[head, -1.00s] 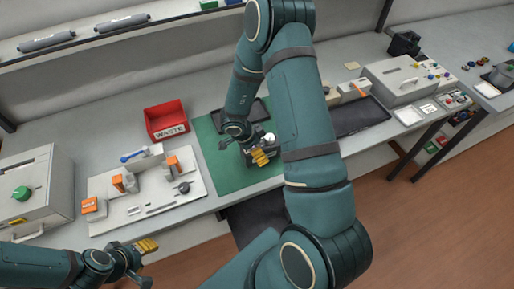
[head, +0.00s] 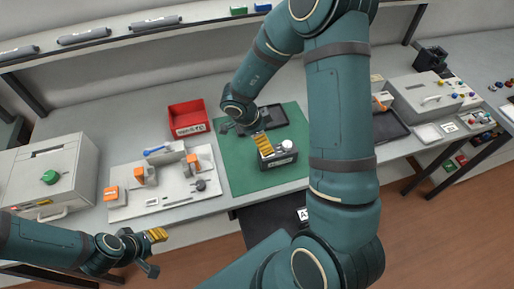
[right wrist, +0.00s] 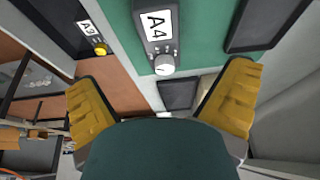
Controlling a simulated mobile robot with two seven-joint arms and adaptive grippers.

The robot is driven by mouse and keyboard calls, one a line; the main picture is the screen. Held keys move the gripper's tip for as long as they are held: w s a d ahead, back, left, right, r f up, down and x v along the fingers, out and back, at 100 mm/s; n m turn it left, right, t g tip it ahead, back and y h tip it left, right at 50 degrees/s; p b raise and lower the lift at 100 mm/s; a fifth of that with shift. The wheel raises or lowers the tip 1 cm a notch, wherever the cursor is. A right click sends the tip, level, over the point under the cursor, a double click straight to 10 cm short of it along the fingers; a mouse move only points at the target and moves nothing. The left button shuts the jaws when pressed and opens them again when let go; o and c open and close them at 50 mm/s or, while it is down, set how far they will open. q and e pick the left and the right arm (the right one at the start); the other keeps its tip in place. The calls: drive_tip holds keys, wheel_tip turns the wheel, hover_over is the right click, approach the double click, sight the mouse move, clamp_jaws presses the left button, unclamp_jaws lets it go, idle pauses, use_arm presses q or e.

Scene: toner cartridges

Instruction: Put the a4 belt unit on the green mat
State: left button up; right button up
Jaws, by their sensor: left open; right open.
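The A4 belt unit (head: 279,158), a dark grey block with a white knob, sits on the green mat (head: 240,177). Its A4 label and knob show in the right wrist view (right wrist: 152,48). My right gripper (head: 247,135) is open and empty just behind and left of the unit in the head view; its yellow finger overlaps the unit in the picture. In the right wrist view its fingers (right wrist: 165,105) are wide apart with the unit beyond them, not between them. My left gripper (head: 153,250) is open and empty in front of the bench at lower left.
A black tray (head: 273,115) lies at the mat's back. A red waste bin (head: 188,117) and a white fixture board (head: 165,192) stand left. A dark surface (head: 262,219) lies in front of the mat; an A3 unit (right wrist: 88,35) shows there in the wrist view.

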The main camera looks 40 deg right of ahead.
drive_tip(key=shift+w+f+n, duration=0.15)
drive_tip(key=shift+f+n, duration=0.2)
drive_tip(key=shift+n, duration=0.25)
drive_tip(key=a+f+n+t+y, duration=0.1)
drive_tip(key=a+f+n, duration=0.1)
drive_tip(key=a+n, duration=0.2)
drive_tip(key=s+a+f+n+t+y, duration=0.1)
drive_tip(key=a+f+n+t+y, duration=0.1)
drive_tip(key=a+n, duration=0.3)
drive_tip(key=s+a+f+n+t+y, duration=0.1)
drive_tip(key=a+f+n+t+y, duration=0.1)
drive_tip(key=a+n, duration=0.3)
drive_tip(key=shift+s+a+f, duration=0.1)
drive_tip(key=shift+a+f, duration=0.5)
drive_tip(key=shift+f, duration=0.25)
drive_tip(key=s+a+n+g+y, duration=0.1)
drive_tip(key=s+a+n+y, duration=0.2)
drive_tip(key=s+a, duration=0.3)
drive_tip(key=shift+f+n+g, duration=0.3)
drive_tip(key=shift+f+n, duration=0.05)
drive_tip(key=shift+n, duration=0.35)
drive_tip(key=shift+s, duration=0.1)
